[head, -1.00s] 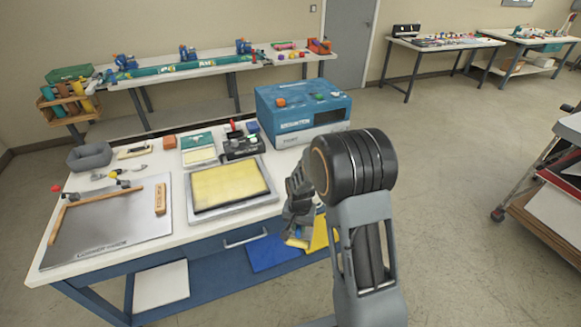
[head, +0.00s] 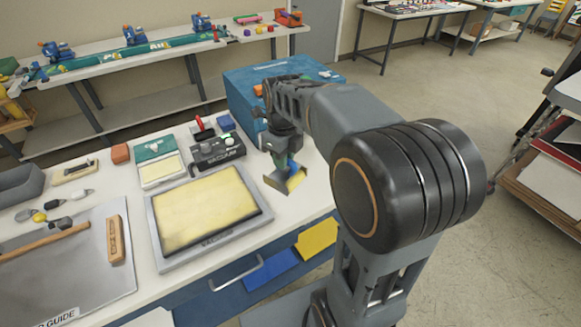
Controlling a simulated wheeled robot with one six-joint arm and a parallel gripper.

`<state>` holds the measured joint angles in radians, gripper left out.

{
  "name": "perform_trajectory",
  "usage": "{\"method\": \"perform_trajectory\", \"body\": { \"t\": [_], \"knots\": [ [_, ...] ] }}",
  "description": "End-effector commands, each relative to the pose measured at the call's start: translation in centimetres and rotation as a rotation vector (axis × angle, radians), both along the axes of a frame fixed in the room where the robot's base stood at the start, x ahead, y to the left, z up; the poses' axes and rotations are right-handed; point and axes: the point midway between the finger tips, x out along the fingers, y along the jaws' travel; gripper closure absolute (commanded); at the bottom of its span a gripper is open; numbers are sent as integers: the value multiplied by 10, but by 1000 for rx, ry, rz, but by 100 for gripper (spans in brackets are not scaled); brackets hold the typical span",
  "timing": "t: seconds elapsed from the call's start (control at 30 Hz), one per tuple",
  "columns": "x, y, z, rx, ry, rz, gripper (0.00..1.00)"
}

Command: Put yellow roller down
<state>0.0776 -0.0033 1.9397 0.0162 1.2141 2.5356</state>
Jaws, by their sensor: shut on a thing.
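The rest of the roller is hidden by the gripper. The gripper hangs jaws down near the front right edge of the white worktable (head: 222,232), right of the tray with the yellow pad. I cannot tell whether the roller touches the tabletop.
A grey-framed tray with a yellow pad (head: 208,208) lies left of the gripper. A blue machine (head: 240,90) stands behind it. A black device (head: 215,150), a small green-topped box (head: 155,148) and a metal cutting board (head: 70,270) crowd the table.

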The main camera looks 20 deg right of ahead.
Motion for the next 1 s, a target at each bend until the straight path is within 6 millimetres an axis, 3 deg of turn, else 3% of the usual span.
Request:
{"method": "perform_trajectory", "body": {
  "t": [0.37, 0.5, 0.7, 1.0],
  "knots": [
    [70, -49, -36, 0, 5, -19, 100],
    [86, -61, -62, 1, 4, -17, 100],
    [100, -71, -83, 0, 2, -17, 100],
    [108, -78, -95, 0, 2, -18, 100]
  ]
}}
